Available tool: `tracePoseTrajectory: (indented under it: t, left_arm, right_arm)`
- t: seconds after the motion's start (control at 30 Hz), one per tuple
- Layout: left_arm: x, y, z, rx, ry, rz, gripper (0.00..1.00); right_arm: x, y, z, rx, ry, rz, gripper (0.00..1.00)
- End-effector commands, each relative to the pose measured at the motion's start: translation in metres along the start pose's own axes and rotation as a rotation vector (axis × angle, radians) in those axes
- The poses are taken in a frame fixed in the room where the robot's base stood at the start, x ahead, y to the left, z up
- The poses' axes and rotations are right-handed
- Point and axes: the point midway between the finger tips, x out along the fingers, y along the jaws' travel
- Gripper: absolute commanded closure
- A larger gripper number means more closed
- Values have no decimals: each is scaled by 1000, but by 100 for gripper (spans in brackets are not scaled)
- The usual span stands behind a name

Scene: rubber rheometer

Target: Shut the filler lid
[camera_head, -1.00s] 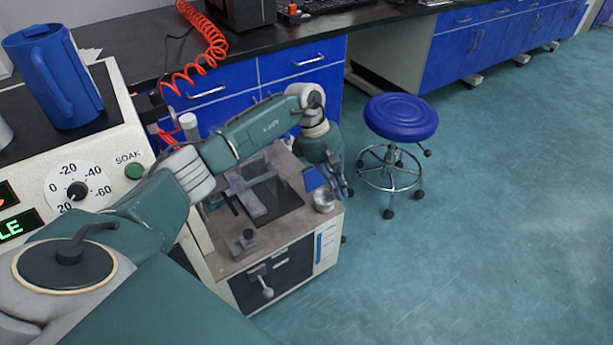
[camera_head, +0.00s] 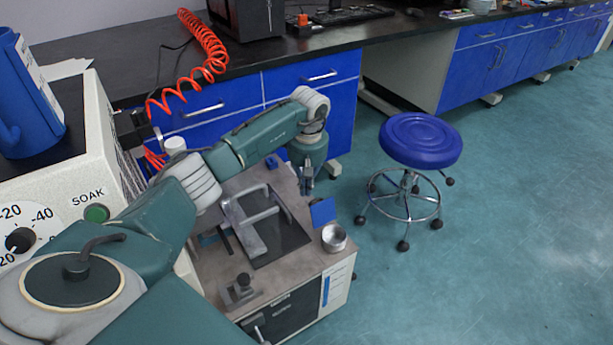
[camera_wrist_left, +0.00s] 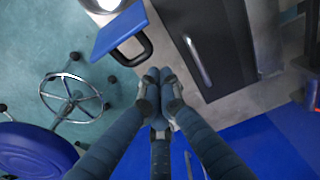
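A blue flap (camera_head: 322,211), which looks like the filler lid, stands raised near the right edge of the machine top, behind a round metal cup (camera_head: 333,237). In the left wrist view the blue flap (camera_wrist_left: 120,29) has a black loop handle (camera_wrist_left: 134,49), and the cup (camera_wrist_left: 103,4) is cut off at the top edge. My left gripper (camera_head: 307,184) points down near the machine's far right corner, behind the flap and apart from it. In the wrist view its fingertips (camera_wrist_left: 160,82) are together with nothing seen between them. My right gripper is not in view.
A dark panel (camera_head: 286,244) with a grey handle (camera_head: 262,212) lies on the machine top (camera_head: 213,268), left of the flap. A blue stool (camera_head: 421,140) stands to the right. Blue cabinets (camera_head: 308,78) are behind.

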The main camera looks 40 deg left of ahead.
Motion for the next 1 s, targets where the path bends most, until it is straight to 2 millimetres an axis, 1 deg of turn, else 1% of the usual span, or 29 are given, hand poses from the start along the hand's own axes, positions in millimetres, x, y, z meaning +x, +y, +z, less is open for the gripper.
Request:
tracePoseTrajectory:
  t: [0.03, 0.1, 0.2, 0.33, 0.77, 0.87, 1.0]
  left_arm:
    - [13, 0, 1, -1, -3, -1, 100]
    - [5, 1, 13, 6, -2, 4, 100]
    - [0, 1, 26, 4, -2, 3, 100]
    - [-4, 0, 35, 1, -1, 2, 100]
    - [-5, 1, 38, -1, 1, 2, 100]
    - [-6, 2, 38, -1, 8, 2, 100]
    - [-8, 10, 38, 2, 40, 3, 100]
  right_arm:
    - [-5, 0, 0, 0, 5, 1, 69]
    - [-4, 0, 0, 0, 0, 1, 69]
    - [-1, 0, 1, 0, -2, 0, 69]
    - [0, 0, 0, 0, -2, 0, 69]
    - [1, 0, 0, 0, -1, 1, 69]
    - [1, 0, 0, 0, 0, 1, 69]
    - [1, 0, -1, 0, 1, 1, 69]
